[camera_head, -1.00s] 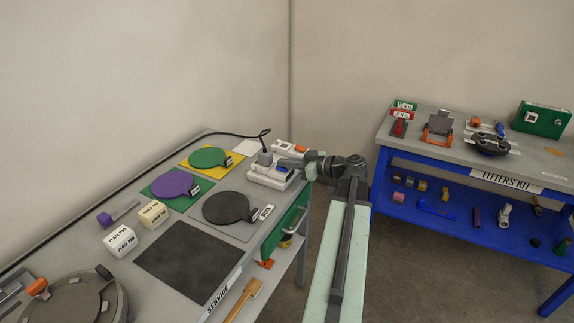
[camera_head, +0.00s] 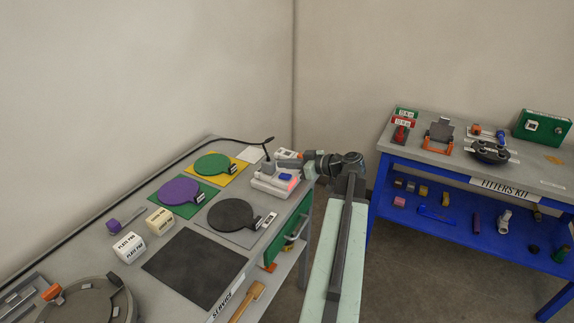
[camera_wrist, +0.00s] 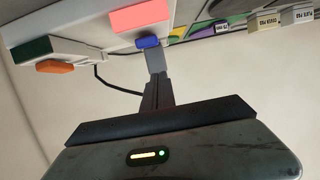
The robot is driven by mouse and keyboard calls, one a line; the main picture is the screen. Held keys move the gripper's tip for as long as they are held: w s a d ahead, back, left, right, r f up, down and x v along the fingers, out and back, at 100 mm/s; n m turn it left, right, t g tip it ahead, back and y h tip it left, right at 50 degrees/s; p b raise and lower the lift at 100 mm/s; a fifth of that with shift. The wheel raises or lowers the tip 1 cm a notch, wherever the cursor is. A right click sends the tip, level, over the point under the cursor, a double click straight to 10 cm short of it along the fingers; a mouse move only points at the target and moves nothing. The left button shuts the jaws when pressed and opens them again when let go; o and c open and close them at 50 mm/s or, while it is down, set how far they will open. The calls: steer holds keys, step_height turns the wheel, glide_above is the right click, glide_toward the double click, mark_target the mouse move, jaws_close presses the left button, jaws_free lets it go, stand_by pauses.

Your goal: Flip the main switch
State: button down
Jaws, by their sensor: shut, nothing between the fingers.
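A white box (camera_head: 268,188) stands at the far right corner of the grey cart top. It has a pink-red face (camera_head: 293,182) and a small blue part (camera_head: 286,177). In the wrist view, the pink-red face (camera_wrist: 140,18) is large at the top, with the blue part (camera_wrist: 148,42) just below it. My gripper (camera_wrist: 155,62) is shut and empty, its tip at or very near the blue part; I cannot tell whether they touch. In the head view, my gripper (camera_head: 289,163) reaches in from the right above the box.
Behind the box stands another white unit (camera_head: 285,154) with an orange part; it also shows in the wrist view (camera_wrist: 60,40) with green and orange parts. A black cable runs along the cart's back. Round plates lie left. A blue bench (camera_head: 370,210) stands right, beyond open floor.

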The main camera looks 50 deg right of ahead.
steer(key=r+p+v, duration=0.1)
steer(key=p+v, duration=0.1)
steer(key=v, duration=0.8)
steer(key=shift+r, duration=0.2)
